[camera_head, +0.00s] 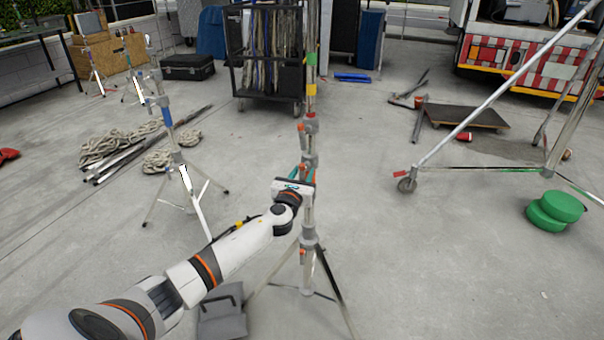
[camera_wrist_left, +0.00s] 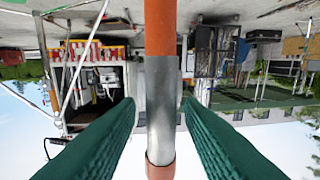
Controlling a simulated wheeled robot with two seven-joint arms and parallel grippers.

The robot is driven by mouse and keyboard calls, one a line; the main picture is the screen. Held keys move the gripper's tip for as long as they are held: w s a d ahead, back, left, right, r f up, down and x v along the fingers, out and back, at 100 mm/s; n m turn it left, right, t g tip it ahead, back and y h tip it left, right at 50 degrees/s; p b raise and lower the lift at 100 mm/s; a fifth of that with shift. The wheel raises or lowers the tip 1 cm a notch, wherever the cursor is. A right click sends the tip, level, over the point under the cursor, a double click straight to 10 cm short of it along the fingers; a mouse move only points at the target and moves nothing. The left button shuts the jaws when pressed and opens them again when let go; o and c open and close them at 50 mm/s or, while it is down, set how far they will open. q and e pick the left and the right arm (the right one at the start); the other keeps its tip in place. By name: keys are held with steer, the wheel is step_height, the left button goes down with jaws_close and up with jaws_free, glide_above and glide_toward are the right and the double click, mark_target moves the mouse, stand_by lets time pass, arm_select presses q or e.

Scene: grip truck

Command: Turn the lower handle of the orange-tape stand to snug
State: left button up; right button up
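A silver stand (camera_head: 309,215) stands upright in the middle of the head view on splayed legs. Its upper pole carries green and yellow bands and an orange-red one, with small orange-red handles at its collars. A low handle (camera_head: 302,253) shows below my gripper. My left gripper (camera_head: 301,173) is at the stand's middle, and its body hides part of the pole. In the left wrist view its green fingers (camera_wrist_left: 159,103) are apart, one each side of a grey bar with orange sections (camera_wrist_left: 161,100). A narrow gap shows beside the bar. My right gripper is out of view.
A blue-taped stand (camera_head: 168,118) and coiled rope (camera_head: 112,146) are on the left. A black rack (camera_head: 265,60) stands behind. A wheeled silver frame (camera_head: 470,115) and green discs (camera_head: 556,207) are on the right. Grey floor between is mostly clear.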

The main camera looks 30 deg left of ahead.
arm_select(q)
jaws_close()
